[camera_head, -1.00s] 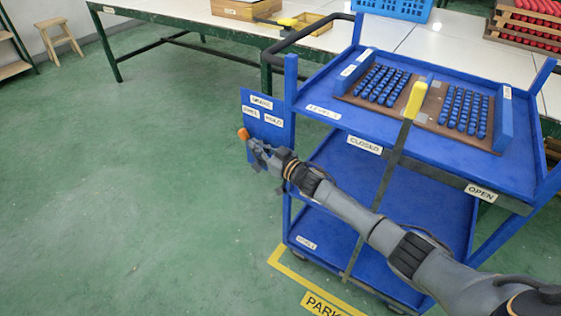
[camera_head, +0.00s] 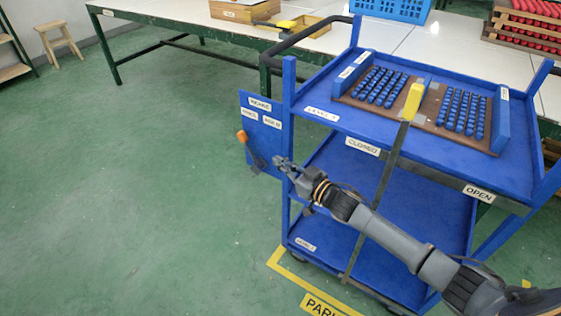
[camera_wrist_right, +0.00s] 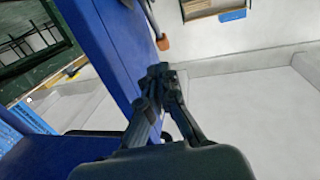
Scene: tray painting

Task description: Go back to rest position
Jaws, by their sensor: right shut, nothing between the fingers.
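My right gripper (camera_head: 279,164) is shut and empty, in front of the left side of the blue cart (camera_head: 330,72). It also shows in the wrist view (camera_wrist_right: 160,70), with its fingers together. A dark lever (camera_head: 253,155) with an orange knob (camera_head: 242,136) sits at the blue labelled panel (camera_head: 262,112) on the cart's left side. The gripper is to the right of the lever, with a small gap in the picture. The orange knob also shows in the wrist view (camera_wrist_right: 163,43), beyond the fingertips. My left gripper is not in view.
The cart's top holds a brown tray (camera_head: 420,118) with several blue pieces. A long table (camera_head: 180,14) stands behind. A wooden stool (camera_head: 58,40) is at the back left. The green floor to the left is clear.

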